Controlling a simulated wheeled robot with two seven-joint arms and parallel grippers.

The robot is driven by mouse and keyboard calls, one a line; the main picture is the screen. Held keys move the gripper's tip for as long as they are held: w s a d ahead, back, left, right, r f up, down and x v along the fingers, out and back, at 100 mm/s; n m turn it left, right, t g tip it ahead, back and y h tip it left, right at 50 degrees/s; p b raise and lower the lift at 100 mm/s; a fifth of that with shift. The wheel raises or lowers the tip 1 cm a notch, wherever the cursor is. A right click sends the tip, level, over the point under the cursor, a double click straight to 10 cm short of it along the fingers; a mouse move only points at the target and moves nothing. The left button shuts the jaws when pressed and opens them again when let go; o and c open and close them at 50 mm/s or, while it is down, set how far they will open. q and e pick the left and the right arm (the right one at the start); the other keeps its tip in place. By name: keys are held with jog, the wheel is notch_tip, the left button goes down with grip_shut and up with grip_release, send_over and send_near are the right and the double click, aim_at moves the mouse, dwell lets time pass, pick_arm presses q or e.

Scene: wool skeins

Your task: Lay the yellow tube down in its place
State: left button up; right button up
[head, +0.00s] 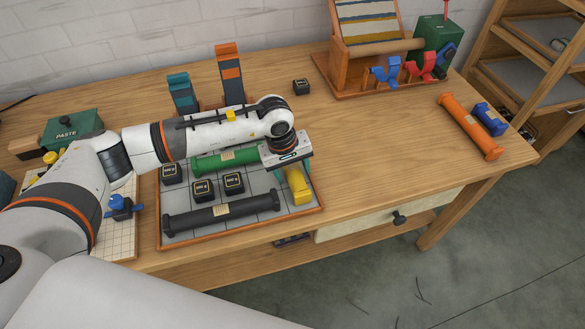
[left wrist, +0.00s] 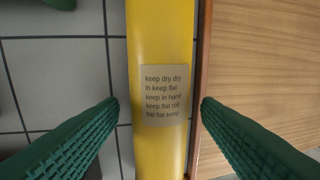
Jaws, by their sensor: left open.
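The yellow tube (head: 299,188) lies at the right end of the grey gridded tray (head: 245,217), just inside its orange rim. My left arm and gripper hide its far part in the head view. In the left wrist view the yellow tube (left wrist: 160,50) runs straight up the picture, with a printed paper label. My left gripper (left wrist: 158,108) is open over it, with one green ribbed finger on each side and gaps between fingers and tube. In the head view the left gripper (head: 288,163) hangs above the tube. My right gripper is not in view.
A green tube (head: 212,163), a dark tube (head: 222,212) and several black weights (head: 203,190) are in the tray. A wooden rack (head: 368,50) stands behind.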

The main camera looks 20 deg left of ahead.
pick_arm(q)
notch_tip(320, 180, up, 12)
jog(key=s+a+b, duration=0.1)
jog(key=a+b, duration=0.1)
jog(key=shift+f, duration=0.15)
jog(key=shift+s, duration=0.1)
